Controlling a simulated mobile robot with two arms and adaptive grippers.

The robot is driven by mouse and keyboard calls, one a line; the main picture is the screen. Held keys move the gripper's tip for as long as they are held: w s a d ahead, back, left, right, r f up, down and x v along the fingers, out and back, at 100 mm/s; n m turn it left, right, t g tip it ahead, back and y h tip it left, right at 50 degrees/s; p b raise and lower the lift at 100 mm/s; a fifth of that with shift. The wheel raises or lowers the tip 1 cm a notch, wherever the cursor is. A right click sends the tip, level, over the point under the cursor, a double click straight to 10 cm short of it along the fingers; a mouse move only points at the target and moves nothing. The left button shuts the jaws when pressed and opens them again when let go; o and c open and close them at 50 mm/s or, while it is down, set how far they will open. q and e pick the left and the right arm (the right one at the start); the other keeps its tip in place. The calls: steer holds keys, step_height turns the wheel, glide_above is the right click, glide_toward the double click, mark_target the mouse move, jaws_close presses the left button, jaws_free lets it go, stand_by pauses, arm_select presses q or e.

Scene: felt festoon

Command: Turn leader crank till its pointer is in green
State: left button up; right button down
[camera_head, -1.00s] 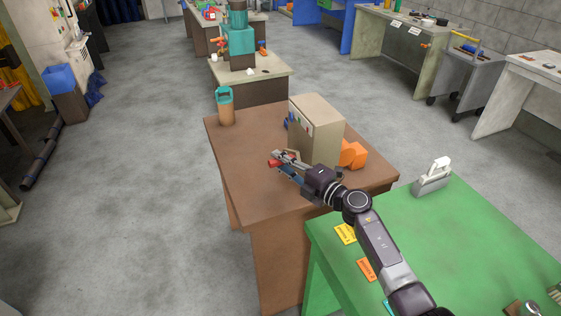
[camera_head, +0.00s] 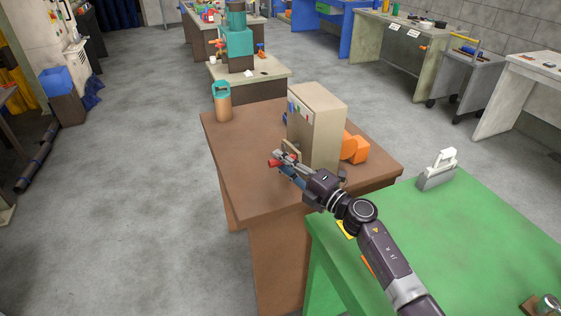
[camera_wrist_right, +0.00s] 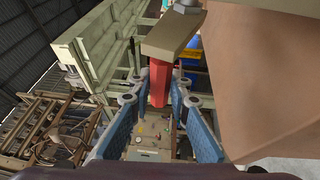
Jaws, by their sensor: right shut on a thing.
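A beige box (camera_head: 316,124) stands on the brown table, with small coloured marks on its left-facing side. A crank with a tan arm (camera_wrist_right: 172,34) and a red handle (camera_wrist_right: 160,84) sticks out from that side. My right gripper (camera_head: 279,162) is at the crank, and its blue-padded fingers are shut on the red handle, one on each side in the right wrist view (camera_wrist_right: 158,88). The red handle end also shows in the head view (camera_head: 273,163). The pointer and any green zone are too small or hidden to make out. My left gripper is not in view.
A green table (camera_head: 440,225) with a grey-white case (camera_head: 438,170) stands at the right.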

steer(key=shift+s+f+b, duration=0.2)
steer(key=shift+f+b, duration=0.35)
steer(key=shift+f, duration=0.8)
steer(key=c, duration=1.8)
jaws_free()
steer(key=shift+w, duration=0.1)
steer(key=shift+r, duration=0.15)
